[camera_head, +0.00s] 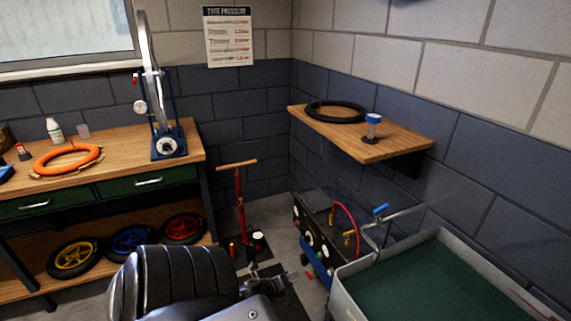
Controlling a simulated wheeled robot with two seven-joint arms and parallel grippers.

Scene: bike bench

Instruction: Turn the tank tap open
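A tap with a blue handle (381,209) and a bent metal spout stands at the back left corner of the grey-rimmed tank (437,237). The tank, green inside, is at the lower right. My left gripper (291,279) is low in the middle, left of the tank and clearly apart from the tap. It is small and partly hidden by my own arm, so I cannot tell whether its fingers are open. My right gripper is not in view.
A dark unit with gauges, yellow levers and a red hose (346,216) stands just left of the tap. A wooden shelf (375,151) with a black tyre juts out above. A red floor pump (240,202) stands behind my arm; the workbench (115,158) is left.

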